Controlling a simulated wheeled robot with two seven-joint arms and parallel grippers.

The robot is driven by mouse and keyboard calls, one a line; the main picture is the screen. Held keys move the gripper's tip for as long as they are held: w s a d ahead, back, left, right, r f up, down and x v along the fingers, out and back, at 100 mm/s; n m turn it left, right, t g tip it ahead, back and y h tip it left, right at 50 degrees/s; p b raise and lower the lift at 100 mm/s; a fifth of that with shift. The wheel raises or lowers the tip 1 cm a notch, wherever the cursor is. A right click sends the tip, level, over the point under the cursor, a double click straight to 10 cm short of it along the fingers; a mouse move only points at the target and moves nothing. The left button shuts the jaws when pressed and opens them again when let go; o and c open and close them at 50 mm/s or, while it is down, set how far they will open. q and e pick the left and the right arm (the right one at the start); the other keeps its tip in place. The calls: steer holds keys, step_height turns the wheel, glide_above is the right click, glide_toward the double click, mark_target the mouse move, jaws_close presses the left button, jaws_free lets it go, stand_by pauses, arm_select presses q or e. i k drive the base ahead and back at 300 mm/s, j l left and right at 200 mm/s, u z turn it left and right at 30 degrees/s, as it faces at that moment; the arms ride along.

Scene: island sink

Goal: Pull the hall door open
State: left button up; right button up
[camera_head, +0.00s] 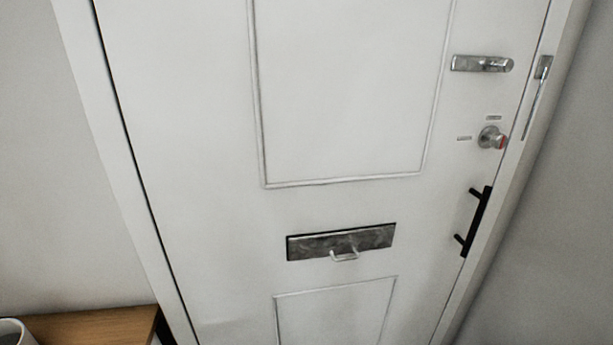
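The white hall door (350,90) fills most of the head view and looks shut in its white frame. A black bar handle (477,222) is fixed upright near the door's right edge. Above it are a round silver lock knob (490,137) with a red mark and a silver latch (482,64). A metal letter plate (341,242) with a small pull sits at the middle of the door. Neither of my grippers shows in this view.
A wooden surface (95,325) with a grey-white round object (14,332) stands at the lower left, by the door frame. Plain walls flank the door on the left (50,190) and right (565,230). The floor is not visible.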

mark_target(253, 126)
steer(key=l+z, duration=0.1)
steer(key=z, duration=0.35)
steer(key=l+z, duration=0.1)
steer(key=z, duration=0.85)
steer(key=i+l+z, duration=0.1)
steer(key=z, duration=0.35)
steer(key=i+l+z, duration=0.1)
steer(key=i+l, duration=0.05)
